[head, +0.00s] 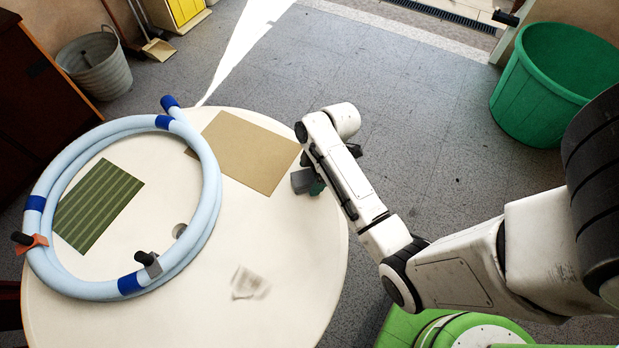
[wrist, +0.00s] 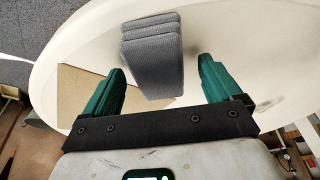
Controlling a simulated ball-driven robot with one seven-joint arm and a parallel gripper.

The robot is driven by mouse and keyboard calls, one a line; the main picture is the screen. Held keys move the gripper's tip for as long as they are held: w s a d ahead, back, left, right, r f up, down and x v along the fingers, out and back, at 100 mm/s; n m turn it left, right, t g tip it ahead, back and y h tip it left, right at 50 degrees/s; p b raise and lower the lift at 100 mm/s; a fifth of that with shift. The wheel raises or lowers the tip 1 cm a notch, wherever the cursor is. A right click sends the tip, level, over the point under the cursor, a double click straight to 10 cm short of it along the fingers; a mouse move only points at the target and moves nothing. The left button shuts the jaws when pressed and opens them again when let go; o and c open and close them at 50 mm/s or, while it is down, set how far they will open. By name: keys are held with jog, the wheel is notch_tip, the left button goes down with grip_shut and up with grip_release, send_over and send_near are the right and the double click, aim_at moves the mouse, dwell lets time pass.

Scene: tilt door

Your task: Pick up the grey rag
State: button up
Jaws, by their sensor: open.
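The grey rag (head: 303,181) is a thick folded bundle at the right edge of the round white table, beside the tan board. In the wrist view the rag (wrist: 152,50) lies ahead of and between the two green fingers, with its stacked folds showing. My gripper (head: 317,187) is right at the rag in the head view, partly hidden by my arm. In the wrist view my gripper (wrist: 161,68) is open, with a gap between each finger and the rag. I cannot tell how far the fingers reach down around it.
A green bin (head: 550,85) stands on the floor at right, a metal bucket (head: 95,68) at left.

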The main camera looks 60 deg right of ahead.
jog(key=shift+f, duration=0.2)
dwell(0.3)
jog(key=c, duration=1.2)
jog(key=shift+o, duration=0.2)
notch_tip(320, 180, up, 3)
jog(key=shift+f, duration=0.1)
jog(key=s+a+r+b, duration=0.1)
jog(key=s+a+r, duration=0.3)
jog(key=s+r, duration=0.6)
jog(key=s, duration=0.3)
jog(key=shift+s+r, duration=0.25)
jog(key=shift+r, duration=0.1)
